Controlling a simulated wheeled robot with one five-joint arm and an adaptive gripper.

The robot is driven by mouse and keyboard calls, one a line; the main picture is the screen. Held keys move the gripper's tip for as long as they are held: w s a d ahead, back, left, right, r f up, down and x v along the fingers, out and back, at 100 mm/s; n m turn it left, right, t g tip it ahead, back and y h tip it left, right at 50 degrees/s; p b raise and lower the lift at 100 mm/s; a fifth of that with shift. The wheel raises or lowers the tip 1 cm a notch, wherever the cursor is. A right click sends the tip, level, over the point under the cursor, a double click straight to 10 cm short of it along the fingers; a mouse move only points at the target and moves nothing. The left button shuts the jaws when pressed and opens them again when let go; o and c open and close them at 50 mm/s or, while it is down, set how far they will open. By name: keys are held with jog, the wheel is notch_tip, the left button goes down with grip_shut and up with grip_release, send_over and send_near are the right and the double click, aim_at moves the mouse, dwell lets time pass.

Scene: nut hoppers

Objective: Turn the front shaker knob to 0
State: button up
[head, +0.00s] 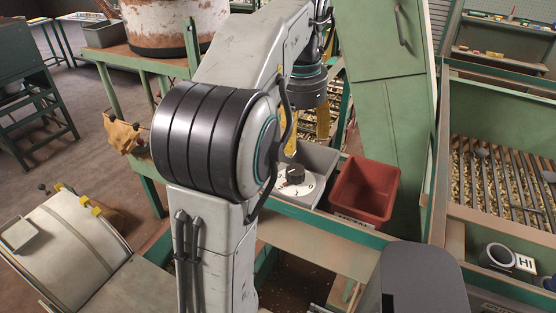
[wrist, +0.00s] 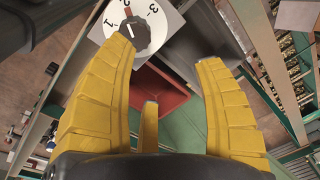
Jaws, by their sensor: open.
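The shaker knob (head: 295,174) is dark and sits on a white round dial (head: 299,190) on a light plate, just right of my arm in the head view. In the wrist view the knob (wrist: 135,33) is at the top, with 1, 2 and 3 readable around it. I cannot tell its exact setting; a 0 is not visible. My gripper (wrist: 165,55) has yellow fingers spread wide with nothing between them. The left fingertip overlaps the knob's lower edge in the picture; contact cannot be told. In the head view my gripper (head: 322,122) is partly hidden, above and right of the knob.
A red bin (head: 363,188) stands right of the dial, beside a grey tray (head: 315,160). A green cabinet (head: 385,110) rises behind. A slatted shaker bed with nuts (head: 490,180) and an "HI" label (head: 525,263) are at the right.

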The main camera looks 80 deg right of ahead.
aim_at(297, 169)
jog(key=shift+s+a+m+y, duration=0.15)
jog(key=shift+a+m, duration=0.15)
jog(key=shift+a, duration=0.2)
jog(key=shift+s+a+m+y, duration=0.15)
jog(key=shift+a+m, duration=0.15)
jog(key=shift+a, duration=0.15)
jog(key=shift+w+a+m+y, duration=0.2)
jog(key=shift+a+m+y, duration=0.1)
jog(key=shift+a+m, duration=0.15)
jog(key=shift+f+m, duration=0.15)
jog(key=shift+m, duration=0.2)
jog(key=shift+f+b, duration=0.55)
jog(key=shift+f, duration=3)
jog(key=shift+c, duration=0.4)
jog(key=c, duration=1.1)
